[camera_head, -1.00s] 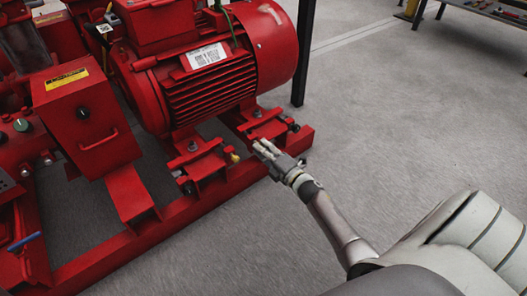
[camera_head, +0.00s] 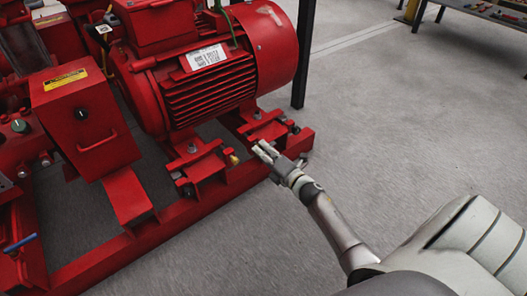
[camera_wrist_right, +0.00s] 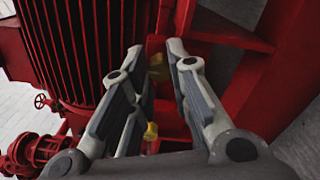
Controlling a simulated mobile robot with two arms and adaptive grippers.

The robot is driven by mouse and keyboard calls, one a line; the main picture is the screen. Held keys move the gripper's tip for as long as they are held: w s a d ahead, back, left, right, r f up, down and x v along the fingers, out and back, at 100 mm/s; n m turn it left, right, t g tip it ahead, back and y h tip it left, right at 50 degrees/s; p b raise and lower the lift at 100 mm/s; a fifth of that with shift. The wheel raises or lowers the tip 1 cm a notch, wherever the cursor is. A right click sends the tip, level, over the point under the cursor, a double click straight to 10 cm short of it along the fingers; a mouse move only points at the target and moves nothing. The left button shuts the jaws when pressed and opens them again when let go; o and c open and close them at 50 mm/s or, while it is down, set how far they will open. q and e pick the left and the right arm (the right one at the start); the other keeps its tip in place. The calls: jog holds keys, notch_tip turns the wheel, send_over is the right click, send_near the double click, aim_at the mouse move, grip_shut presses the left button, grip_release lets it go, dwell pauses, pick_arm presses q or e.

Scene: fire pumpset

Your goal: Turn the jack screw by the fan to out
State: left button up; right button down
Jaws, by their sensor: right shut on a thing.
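The red motor (camera_head: 210,75) stands on a red base frame (camera_head: 190,215), with its rounded fan end at the right. My right gripper (camera_head: 259,148) reaches to the motor's fan-end foot (camera_head: 262,127) from the front. In the right wrist view, a yellow jack screw (camera_wrist_right: 157,69) shows dimly between the fingertips, and the gripper is shut on it. Its angle cannot be told. Another yellow screw head (camera_wrist_right: 150,131) shows lower down, beside the left finger. In the head view a yellow screw (camera_head: 232,159) sits left of the gripper. My left gripper is not in view.
A red box with a black knob (camera_head: 85,125) stands left of the motor. A dark post (camera_head: 303,55) rises behind the fan end. A table with tools (camera_head: 495,12) is at the upper right. The grey floor (camera_head: 400,120) at right is clear.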

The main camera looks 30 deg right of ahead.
jog(key=c, duration=1.3)
grip_release()
jog(key=shift+a, duration=0.1)
jog(key=shift+c, duration=0.2)
jog(key=s+d, duration=0.1)
jog(key=s, duration=1.1)
